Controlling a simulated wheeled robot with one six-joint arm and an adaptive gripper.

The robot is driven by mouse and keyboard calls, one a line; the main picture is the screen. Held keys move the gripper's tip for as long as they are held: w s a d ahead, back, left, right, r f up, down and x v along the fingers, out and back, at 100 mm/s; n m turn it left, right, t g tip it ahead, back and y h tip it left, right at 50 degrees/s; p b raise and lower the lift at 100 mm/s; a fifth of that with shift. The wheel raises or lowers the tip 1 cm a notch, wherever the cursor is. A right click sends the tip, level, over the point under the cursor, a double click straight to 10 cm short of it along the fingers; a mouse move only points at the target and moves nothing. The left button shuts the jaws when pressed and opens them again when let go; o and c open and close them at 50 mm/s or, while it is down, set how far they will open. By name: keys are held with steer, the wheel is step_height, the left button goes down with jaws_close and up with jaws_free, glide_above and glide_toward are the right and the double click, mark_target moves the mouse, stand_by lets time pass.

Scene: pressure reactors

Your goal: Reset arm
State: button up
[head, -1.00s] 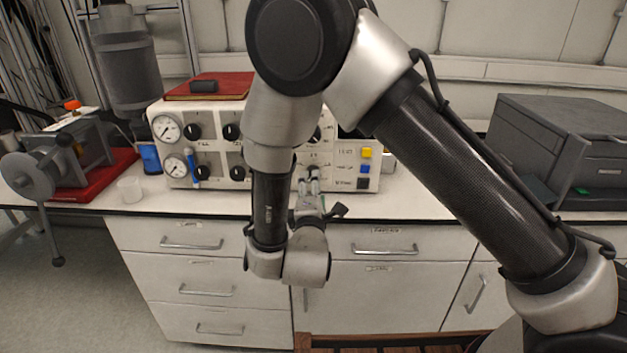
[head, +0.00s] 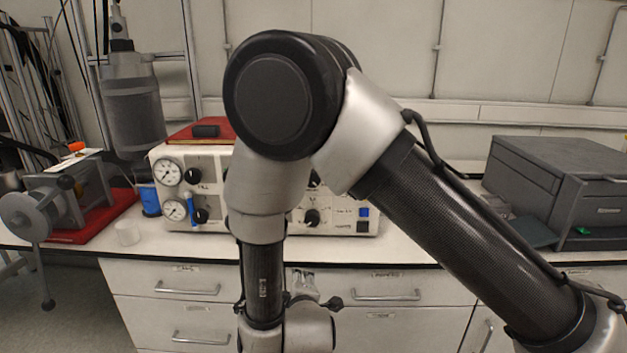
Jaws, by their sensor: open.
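My arm (head: 440,220) fills the middle of the head view, with its black elbow high and the forearm hanging down. My gripper (head: 303,276) shows only in small part behind my wrist, in front of the bench's front edge and drawers. Its fingers are mostly hidden, but it is open, and I see nothing held in it. It appears apart from the white control panel (head: 335,223), which stands behind it on the bench.
A grey crank device sits on a red base (head: 95,222). A dark grey box (head: 560,185) stands at right.

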steer(key=s+a+f+m+g+y, duration=0.1)
steer(key=s+a+f+m+g, duration=0.15)
steer(key=s+g, duration=0.35)
steer(key=s+d+r+m+g, duration=0.3)
steer(key=d+r+g, duration=0.1)
steer(key=s+d+r+m+h, duration=0.1)
steer(key=s+d+r+m, duration=0.1)
steer(key=d+r, duration=0.7)
steer(key=s+d+r+m+t+h, duration=0.1)
steer(key=s+d+r+m, duration=0.2)
steer(key=d+r, duration=0.6)
steer(key=s+d+r+m+t, duration=0.1)
steer(key=s+d+r+m, duration=0.2)
steer(key=d+r, duration=0.7)
steer(key=d+m, duration=0.2)
steer(key=d, duration=0.9)
steer(key=shift+h, duration=0.4)
steer(key=shift+r, duration=0.1)
